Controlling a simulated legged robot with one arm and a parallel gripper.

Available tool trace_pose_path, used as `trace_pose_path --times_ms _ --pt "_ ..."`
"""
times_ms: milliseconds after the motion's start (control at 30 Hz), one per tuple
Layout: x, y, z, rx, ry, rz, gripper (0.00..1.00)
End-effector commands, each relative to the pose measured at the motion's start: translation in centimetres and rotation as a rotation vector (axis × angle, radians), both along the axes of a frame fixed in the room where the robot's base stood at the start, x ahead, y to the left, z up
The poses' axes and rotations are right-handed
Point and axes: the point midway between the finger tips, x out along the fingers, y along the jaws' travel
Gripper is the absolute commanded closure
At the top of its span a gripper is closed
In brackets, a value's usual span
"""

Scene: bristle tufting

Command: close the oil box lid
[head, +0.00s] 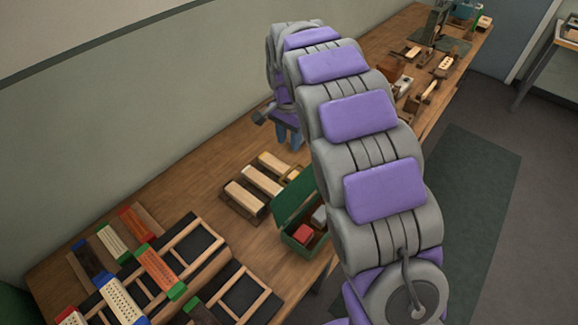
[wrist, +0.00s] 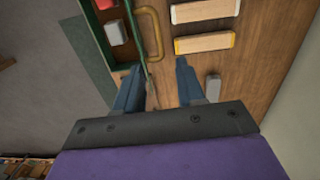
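The green oil box (head: 292,243) stands near the front edge of the bench, partly hidden by my arm. Its green lid (head: 294,196) is open and raised on the box's far side. A red block and a grey block lie inside the box. In the wrist view the box (wrist: 92,52) is at upper left, the lid (wrist: 137,42) shows nearly edge-on, and a brass handle (wrist: 155,35) sticks out from it. My gripper (wrist: 157,72) is open, its blue fingers apart, with the handle beyond the fingertips. In the head view my gripper (head: 290,140) is above the bench, beyond the box.
Several pale brush blocks (head: 262,180) lie on the bench just left of the lid. Wooden racks with coloured brushes (head: 165,262) fill the near left. Tools and blocks (head: 430,90) stand further along the bench. The wall runs along its back.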

Motion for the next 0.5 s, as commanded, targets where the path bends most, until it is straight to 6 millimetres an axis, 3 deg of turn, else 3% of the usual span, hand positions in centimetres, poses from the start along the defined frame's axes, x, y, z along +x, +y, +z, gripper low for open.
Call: trace_pose_path --times_ms 33,300,500 --pt "-0.1 -0.1 -1.3 -0.001 0.004 0.0 0.61" --pt "-0.1 -0.1 -6.6 0.001 0.001 0.001 0.61" --pt "-0.2 -0.1 -9.6 0.0 -0.001 0.001 0.61"
